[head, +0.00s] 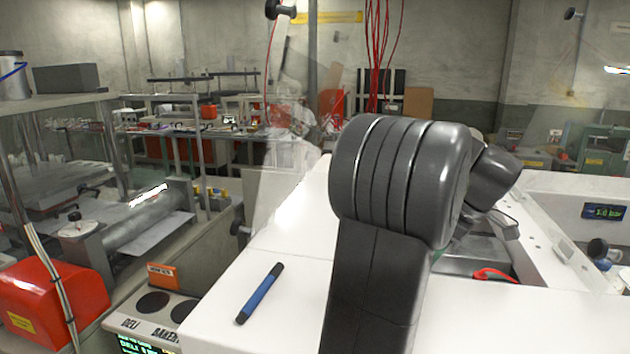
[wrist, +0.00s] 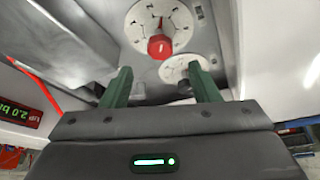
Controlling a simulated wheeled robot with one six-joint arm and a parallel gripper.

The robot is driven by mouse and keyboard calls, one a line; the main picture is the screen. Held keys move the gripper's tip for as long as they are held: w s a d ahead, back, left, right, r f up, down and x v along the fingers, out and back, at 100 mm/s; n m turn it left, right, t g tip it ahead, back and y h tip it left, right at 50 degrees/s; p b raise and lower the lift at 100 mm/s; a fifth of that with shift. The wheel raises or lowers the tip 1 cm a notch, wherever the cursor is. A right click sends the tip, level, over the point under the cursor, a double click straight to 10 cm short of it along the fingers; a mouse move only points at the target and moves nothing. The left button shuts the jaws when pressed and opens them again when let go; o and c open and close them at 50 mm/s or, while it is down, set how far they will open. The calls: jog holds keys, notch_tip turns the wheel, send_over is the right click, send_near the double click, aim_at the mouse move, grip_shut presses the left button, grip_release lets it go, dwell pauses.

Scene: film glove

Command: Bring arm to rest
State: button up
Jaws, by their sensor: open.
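My arm, a dark grey jointed limb, is bent up in the middle of the head view and reaches over a white machine top (head: 290,317). My gripper (wrist: 161,76) shows in the wrist view with two green fingers spread apart. Nothing is between the fingers. Beyond them is a grey metal surface with a red knob (wrist: 160,47) on a round marked dial (wrist: 180,14). A second round dial (wrist: 178,69) lies partly behind the right finger. In the head view my arm hides most of the gripper's area.
A blue and black pen (head: 259,294) lies on the white top, left of my arm. A red strip (head: 492,274) lies in the recess to the right. A red box (head: 55,300) and a metal bench (head: 70,102) stand at left.

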jog(key=x, duration=0.6)
jog(key=shift+w+a+f+p, duration=0.1)
jog(key=shift+a+f+p, duration=0.1)
jog(key=shift+f+p, duration=0.1)
jog(key=shift+r+m, duration=0.1)
jog(key=shift+m, duration=0.4)
jog(key=shift+r+m+t+h, duration=0.1)
jog(key=shift+m+t+h, duration=0.3)
jog(key=shift+m, duration=0.5)
jog(key=m+h+p, duration=0.1)
jog(key=m, duration=0.2)
jog(key=shift+a+t, duration=0.1)
jog(key=shift+t, duration=0.3)
jog(key=m+h+p, duration=0.1)
jog(key=m, duration=0.1)
jog(key=m+p, duration=0.1)
jog(key=m, duration=0.2)
jog(key=shift+a+h+p, duration=0.1)
jog(key=shift+h+p, duration=0.25)
jog(key=shift+h, duration=0.05)
jog(key=shift+a+m+h+p, duration=0.1)
jog(key=shift+m+h+p, duration=0.5)
jog(key=shift+m, duration=1.4)
jog(key=shift+a+m+g+h+b, duration=0.1)
jog(key=shift+m+g+h+b, duration=0.3)
jog(key=shift+m, duration=0.8)
jog(key=shift+m+g+h+b, duration=0.15)
jog(key=shift+m+h, duration=0.45)
jog(key=shift+m, duration=0.6)
